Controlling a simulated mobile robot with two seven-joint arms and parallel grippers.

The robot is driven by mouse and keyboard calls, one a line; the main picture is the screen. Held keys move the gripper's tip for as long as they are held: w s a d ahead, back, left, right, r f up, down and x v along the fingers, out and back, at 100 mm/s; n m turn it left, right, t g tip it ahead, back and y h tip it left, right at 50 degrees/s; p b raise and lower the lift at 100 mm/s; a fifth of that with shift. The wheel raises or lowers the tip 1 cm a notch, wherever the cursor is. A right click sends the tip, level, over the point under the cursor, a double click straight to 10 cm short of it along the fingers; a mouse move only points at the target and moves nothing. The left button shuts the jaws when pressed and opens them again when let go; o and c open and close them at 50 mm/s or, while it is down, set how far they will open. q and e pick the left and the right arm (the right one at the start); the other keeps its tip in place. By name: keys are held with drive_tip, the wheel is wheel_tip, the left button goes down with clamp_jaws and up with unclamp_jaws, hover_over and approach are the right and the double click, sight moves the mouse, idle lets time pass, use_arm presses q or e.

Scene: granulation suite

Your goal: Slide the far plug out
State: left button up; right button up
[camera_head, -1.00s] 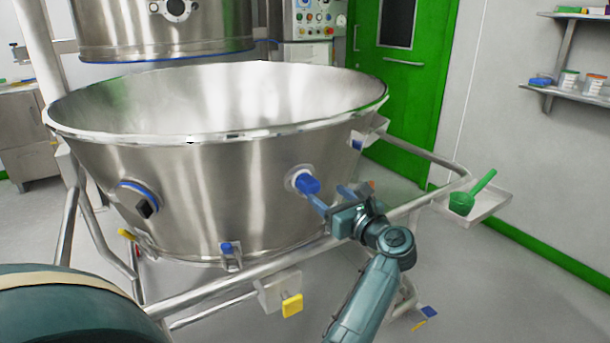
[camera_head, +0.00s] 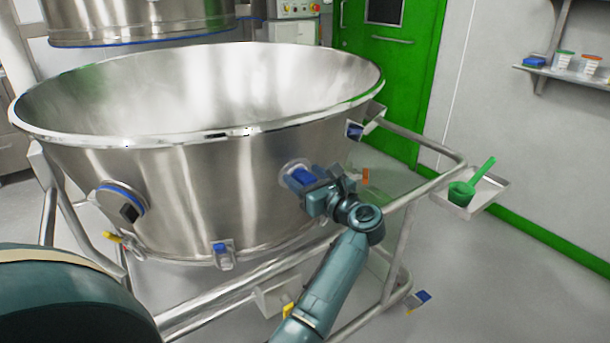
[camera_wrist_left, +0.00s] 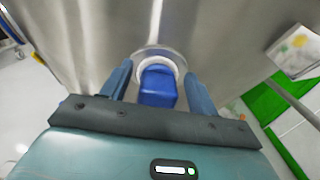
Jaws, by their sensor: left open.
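A blue plug (camera_head: 304,175) sits in a pale round port on the right part of the steel bowl's (camera_head: 205,185) outer wall. It also shows in the left wrist view (camera_wrist_left: 158,88), seated in its ring. My left gripper (camera_head: 302,181) is at this plug, its open fingers on either side with a small gap at each. In the wrist view the plug lies between the fingertips (camera_wrist_left: 157,77). A second port with a blue ring and a dark plug (camera_head: 129,211) is at the bowl's left. My right gripper is out of view.
A tubular steel frame (camera_head: 418,192) runs around the bowl close to my left arm. A small tray (camera_head: 491,202) with a green scoop (camera_head: 463,190) hangs at the right. Small blue clamps (camera_head: 220,249) sit at the bowl's lower edge.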

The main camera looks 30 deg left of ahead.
use_arm(q)
drive_tip(key=shift+c, duration=0.3)
clamp_jaws()
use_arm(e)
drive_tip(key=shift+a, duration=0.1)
